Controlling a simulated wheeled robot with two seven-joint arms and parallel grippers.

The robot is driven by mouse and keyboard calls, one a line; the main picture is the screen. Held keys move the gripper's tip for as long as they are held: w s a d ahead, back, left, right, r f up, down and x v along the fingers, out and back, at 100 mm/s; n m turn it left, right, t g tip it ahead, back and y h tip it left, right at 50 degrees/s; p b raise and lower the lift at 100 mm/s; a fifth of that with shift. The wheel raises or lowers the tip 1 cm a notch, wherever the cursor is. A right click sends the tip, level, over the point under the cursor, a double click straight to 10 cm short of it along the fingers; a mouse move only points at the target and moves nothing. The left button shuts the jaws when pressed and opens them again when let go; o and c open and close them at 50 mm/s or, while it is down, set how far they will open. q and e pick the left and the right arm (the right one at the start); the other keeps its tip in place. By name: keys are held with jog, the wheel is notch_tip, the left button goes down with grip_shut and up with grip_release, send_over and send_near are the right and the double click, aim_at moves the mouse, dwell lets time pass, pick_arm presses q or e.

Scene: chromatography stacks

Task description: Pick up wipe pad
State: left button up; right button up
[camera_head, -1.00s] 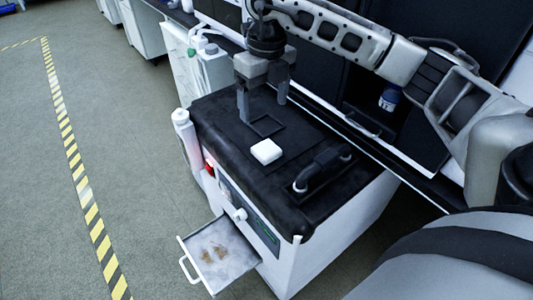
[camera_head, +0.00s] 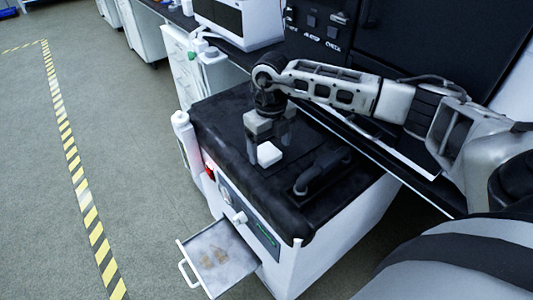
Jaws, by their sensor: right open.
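The wipe pad (camera_head: 269,154) is a small white block on the black top of the white unit (camera_head: 235,117). My right gripper (camera_head: 268,152) points down right at the pad, with one finger at its left and the other behind its right side. The fingers are apart, and the pad shows no sign of being lifted. Whether the fingers touch it cannot be told. The black square frame behind the pad is now hidden by the gripper. My left gripper is not in view.
A black handle (camera_head: 322,170) stands on the unit's top, right of the pad. An open drawer (camera_head: 220,258) with brownish residue juts from the unit's front. A white bottle (camera_head: 184,140) hangs at its left side. Floor at left is clear.

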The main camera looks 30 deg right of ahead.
notch_tip(320, 180, down, 2)
jog(key=shift+f, duration=0.25)
jog(key=c, duration=1.1)
jog(key=shift+r, duration=0.1)
